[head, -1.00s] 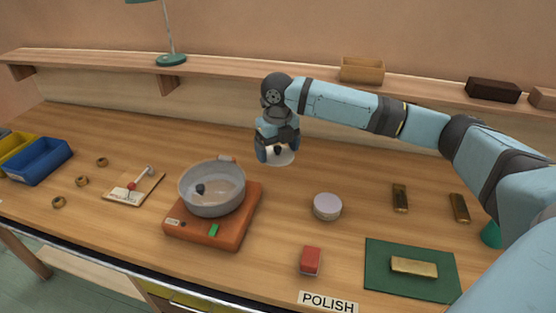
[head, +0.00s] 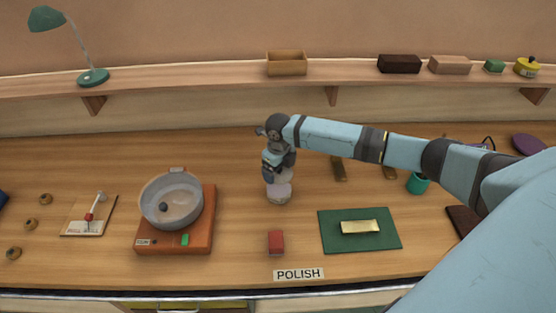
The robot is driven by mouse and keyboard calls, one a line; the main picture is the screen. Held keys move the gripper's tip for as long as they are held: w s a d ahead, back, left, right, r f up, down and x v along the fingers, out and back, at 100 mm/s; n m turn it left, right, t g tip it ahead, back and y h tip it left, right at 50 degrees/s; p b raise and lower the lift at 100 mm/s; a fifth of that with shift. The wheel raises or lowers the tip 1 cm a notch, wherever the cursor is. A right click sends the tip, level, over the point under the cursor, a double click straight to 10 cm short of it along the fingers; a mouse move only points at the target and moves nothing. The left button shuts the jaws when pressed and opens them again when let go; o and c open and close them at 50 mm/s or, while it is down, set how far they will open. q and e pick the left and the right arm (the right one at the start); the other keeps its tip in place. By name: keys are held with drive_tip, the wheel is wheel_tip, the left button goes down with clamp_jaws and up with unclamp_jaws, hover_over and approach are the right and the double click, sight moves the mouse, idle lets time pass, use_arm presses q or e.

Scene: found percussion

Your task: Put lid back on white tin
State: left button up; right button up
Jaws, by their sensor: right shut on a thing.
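My right gripper (head: 279,177) points down and is shut on the round pale lid (head: 281,188). The lid is directly over the white tin (head: 278,200), which stands on the bench right of the grey bowl. Lid and tin overlap in the picture; I cannot tell whether they touch or a small gap is left. The gripper and lid hide the tin's top. My left gripper is not in view.
A grey bowl (head: 171,202) sits on an orange-brown base (head: 201,238) to the left. A red block (head: 275,242) is in front of the tin. A green mat (head: 391,240) with a brass bar (head: 360,227) lies to the right. A shelf (head: 210,81) runs behind.

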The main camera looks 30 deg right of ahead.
sight(279, 188)
drive_tip(key=shift+f, duration=0.3)
drive_tip(key=shift+f+b, duration=0.95)
drive_tip(key=shift+b, duration=0.2)
drive_tip(key=shift+f+b, duration=0.8)
drive_tip(key=shift+f, duration=0.05)
drive_tip(key=shift+f+b, duration=0.5)
drive_tip(key=shift+f, duration=0.65)
drive_tip(key=shift+r+p, duration=0.1)
drive_tip(key=shift+p, duration=0.35)
drive_tip(key=shift+f, duration=0.2)
drive_tip(key=shift+p, duration=0.3)
